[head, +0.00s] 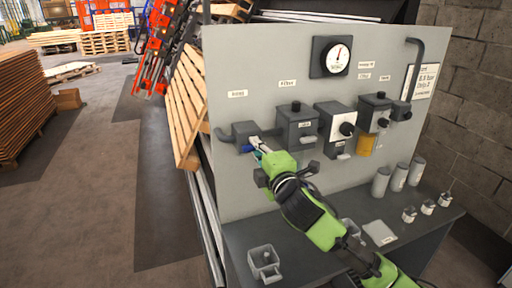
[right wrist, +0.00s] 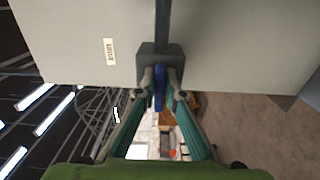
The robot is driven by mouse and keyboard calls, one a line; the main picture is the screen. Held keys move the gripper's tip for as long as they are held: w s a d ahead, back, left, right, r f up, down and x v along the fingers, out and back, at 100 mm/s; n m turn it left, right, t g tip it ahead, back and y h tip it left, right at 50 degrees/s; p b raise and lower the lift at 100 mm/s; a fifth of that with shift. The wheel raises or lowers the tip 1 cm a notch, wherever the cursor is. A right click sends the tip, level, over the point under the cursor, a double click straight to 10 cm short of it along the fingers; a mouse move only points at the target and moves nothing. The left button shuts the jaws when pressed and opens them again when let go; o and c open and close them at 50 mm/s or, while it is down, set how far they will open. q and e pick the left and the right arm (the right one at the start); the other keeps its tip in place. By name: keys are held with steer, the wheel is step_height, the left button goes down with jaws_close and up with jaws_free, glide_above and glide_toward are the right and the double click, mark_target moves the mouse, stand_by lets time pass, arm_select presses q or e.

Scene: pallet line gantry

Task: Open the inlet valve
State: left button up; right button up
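The inlet valve (head: 243,131) is a dark grey block at the left end of the grey panel, under a small white label. It also shows in the right wrist view (right wrist: 159,51), with a blue lever (right wrist: 159,88) standing out from it. In the head view a bit of blue shows at the fingertips. My right gripper (head: 254,145) reaches the valve from the lower right. In the right wrist view its two fingertips (right wrist: 160,84) are close on both sides of the blue lever and appear shut on it. My left gripper is not in view.
More grey units, including a filter-like block (head: 297,124) and a knobbed one (head: 336,122), sit right of the valve. A gauge (head: 331,57) is above. The bench (head: 300,235) below holds several cylinders and small parts. A wooden pallet (head: 185,105) leans beside the panel's left edge.

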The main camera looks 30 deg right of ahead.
steer(key=shift+o, duration=1.4)
steer(key=shift+s, duration=0.1)
steer(key=v, duration=0.7)
steer(key=shift+s, duration=0.15)
steer(key=shift+f, duration=0.1)
